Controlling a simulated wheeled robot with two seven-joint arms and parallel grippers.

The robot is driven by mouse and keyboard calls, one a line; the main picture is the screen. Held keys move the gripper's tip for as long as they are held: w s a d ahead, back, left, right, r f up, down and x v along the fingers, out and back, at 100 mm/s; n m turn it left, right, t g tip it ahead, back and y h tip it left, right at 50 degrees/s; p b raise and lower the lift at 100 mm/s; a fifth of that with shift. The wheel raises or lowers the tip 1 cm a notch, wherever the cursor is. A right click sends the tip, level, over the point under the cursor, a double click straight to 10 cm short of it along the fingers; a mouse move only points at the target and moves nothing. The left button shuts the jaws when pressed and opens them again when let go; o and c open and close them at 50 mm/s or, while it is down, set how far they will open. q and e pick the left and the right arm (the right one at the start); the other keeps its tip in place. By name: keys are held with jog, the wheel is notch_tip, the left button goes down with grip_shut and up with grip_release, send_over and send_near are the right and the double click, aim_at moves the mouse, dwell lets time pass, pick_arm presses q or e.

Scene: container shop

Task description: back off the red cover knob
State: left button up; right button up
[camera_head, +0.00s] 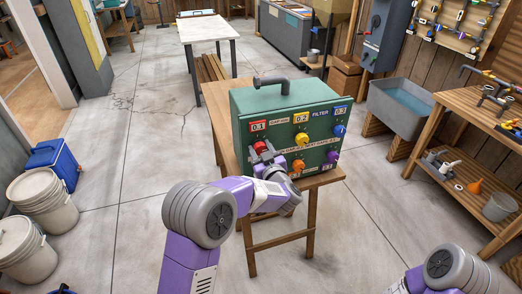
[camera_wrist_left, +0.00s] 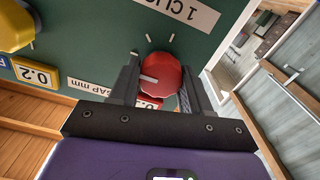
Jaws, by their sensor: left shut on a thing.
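The green box (camera_head: 262,104) with a handle on top stands on a wooden table. Its front carries several coloured knobs and number labels. The red cover knob (camera_head: 260,147) is at the upper left of that front, below the 0.1 label. My left gripper (camera_head: 264,153) reaches it from the front. In the left wrist view the red knob (camera_wrist_left: 161,75) sits between the two dark fingers of my left gripper (camera_wrist_left: 160,88), which are shut on it. A pale mark shows on the knob's face. My right arm shows only at the lower right; its gripper is out of the picture.
A yellow knob (camera_head: 301,139) and a blue knob (camera_head: 340,131) sit right of the red one, with an orange knob (camera_head: 298,166) and a purple knob (camera_head: 332,157) below. The wooden table (camera_head: 218,98) has bare top left of the box. A grey sink (camera_head: 400,105) stands to the right.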

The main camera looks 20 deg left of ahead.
pick_arm(q)
jog(key=n+b, duration=0.4)
jog(key=n, duration=0.1)
jog(key=shift+f+b, duration=0.25)
jog(key=shift+b, duration=0.1)
jog(key=shift+r+n+b, duration=0.1)
jog(key=shift+n+b, duration=1.55)
jog(key=shift+n, duration=0.25)
jog(key=o, duration=1)
jog(key=shift+a, duration=0.1)
jog(key=p+v, duration=0.1)
jog(key=v, duration=0.6)
jog(key=shift+s+d, duration=0.2)
jog(key=shift+s, duration=0.1)
